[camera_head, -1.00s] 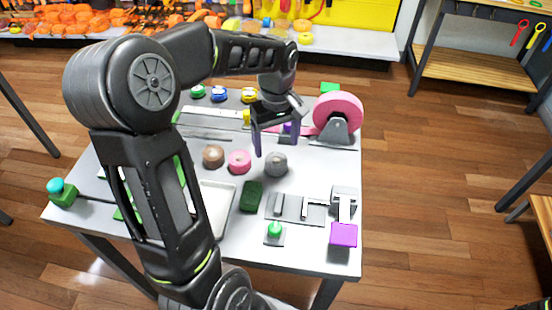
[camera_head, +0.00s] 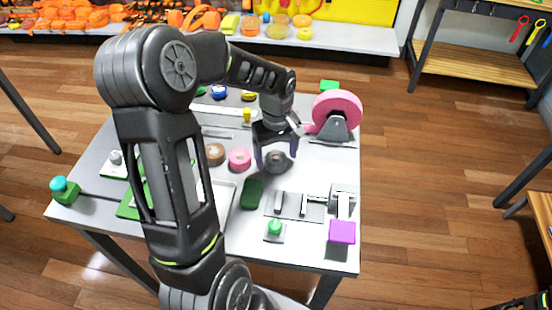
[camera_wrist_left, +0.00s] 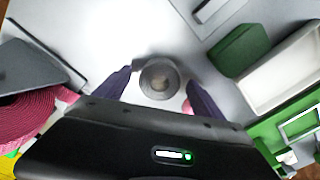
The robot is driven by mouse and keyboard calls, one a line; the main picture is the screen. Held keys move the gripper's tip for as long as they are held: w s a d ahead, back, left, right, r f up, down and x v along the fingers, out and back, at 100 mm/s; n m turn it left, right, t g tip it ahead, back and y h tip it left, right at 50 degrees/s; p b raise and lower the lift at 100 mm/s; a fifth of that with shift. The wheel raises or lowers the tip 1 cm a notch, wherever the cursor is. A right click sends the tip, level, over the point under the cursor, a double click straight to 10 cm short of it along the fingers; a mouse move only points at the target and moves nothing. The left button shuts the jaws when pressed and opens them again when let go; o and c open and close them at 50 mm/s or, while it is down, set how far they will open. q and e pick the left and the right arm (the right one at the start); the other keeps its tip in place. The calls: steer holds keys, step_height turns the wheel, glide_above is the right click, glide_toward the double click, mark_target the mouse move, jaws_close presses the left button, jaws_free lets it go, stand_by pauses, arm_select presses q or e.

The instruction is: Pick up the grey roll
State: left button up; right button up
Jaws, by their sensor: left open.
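The grey roll (camera_head: 278,162) sits on the grey table, to the right of a pink roll (camera_head: 239,159) and a brown roll (camera_head: 214,154). My left gripper (camera_head: 276,160) is open just above the grey roll, with its fingers pointing down. In the left wrist view the grey roll (camera_wrist_left: 159,78) shows from above between the two purple fingertips of the left gripper (camera_wrist_left: 158,82). Gaps show on both sides, and the gripper does not hold it.
A large pink wheel on a grey stand (camera_head: 338,112) is at the table's back right. A dark green block (camera_head: 252,193) lies in front of the rolls. A grey fixture (camera_head: 295,206) and a purple block (camera_head: 342,232) are at the front right.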

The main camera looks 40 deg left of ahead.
mark_target(276, 159)
arm_select(q)
steer(key=shift+f, duration=0.7)
steer(key=shift+c, duration=0.2)
steer(key=c, duration=1.5)
steer(key=shift+o, duration=0.2)
steer(key=shift+r, duration=0.1)
step_height(276, 159, up, 10)
steer(key=shift+f+b, duration=0.1)
steer(key=shift+b, duration=0.6)
